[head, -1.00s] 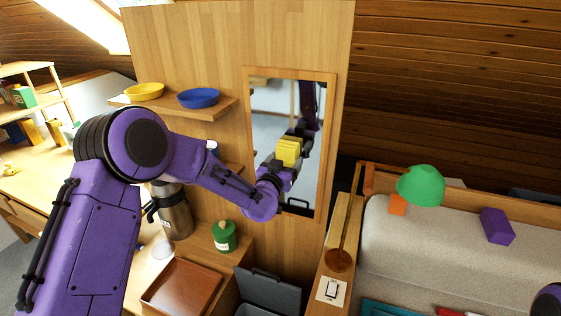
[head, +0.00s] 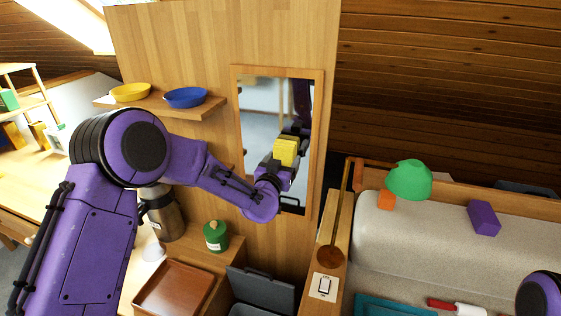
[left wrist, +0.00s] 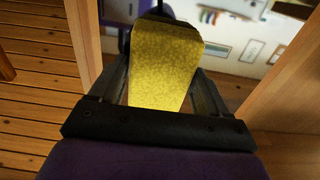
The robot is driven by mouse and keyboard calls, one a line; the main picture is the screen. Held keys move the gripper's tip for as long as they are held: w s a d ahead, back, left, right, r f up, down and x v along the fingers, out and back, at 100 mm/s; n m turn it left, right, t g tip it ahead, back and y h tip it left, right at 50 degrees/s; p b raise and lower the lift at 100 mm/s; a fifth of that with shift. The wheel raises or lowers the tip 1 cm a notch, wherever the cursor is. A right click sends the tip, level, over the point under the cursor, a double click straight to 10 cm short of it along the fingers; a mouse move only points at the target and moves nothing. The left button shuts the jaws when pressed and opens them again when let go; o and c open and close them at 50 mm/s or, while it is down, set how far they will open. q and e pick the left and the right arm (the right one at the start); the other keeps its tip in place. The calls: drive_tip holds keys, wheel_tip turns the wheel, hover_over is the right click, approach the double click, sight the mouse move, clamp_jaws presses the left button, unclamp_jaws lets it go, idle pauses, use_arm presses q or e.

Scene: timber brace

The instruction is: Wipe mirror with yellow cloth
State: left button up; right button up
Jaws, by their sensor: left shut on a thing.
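The mirror (head: 262,112) hangs upright on the wooden panel in a light wood frame. My left gripper (head: 291,150) is in front of its lower half, shut on the yellow cloth (head: 285,152). The cloth is a folded block between the fingers. In the left wrist view, the yellow cloth (left wrist: 165,65) fills the space between the two fingers of the gripper (left wrist: 162,90). I cannot tell whether the cloth touches the glass. The right gripper is not in view; only a bit of my right arm shows at the lower right.
A shelf (head: 205,108) with a yellow bowl (head: 130,92) and a blue bowl (head: 186,97) juts out left of the mirror. Below are a flask (head: 166,215), a green jar (head: 215,236) and a brown tray (head: 172,289). A green lamp (head: 408,180) stands at right.

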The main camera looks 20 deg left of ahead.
use_arm(q)
drive_tip(key=shift+s, duration=0.1)
drive_tip(key=s, duration=0.8)
drive_tip(key=shift+s+d, duration=0.25)
drive_tip(key=shift+s, duration=0.1)
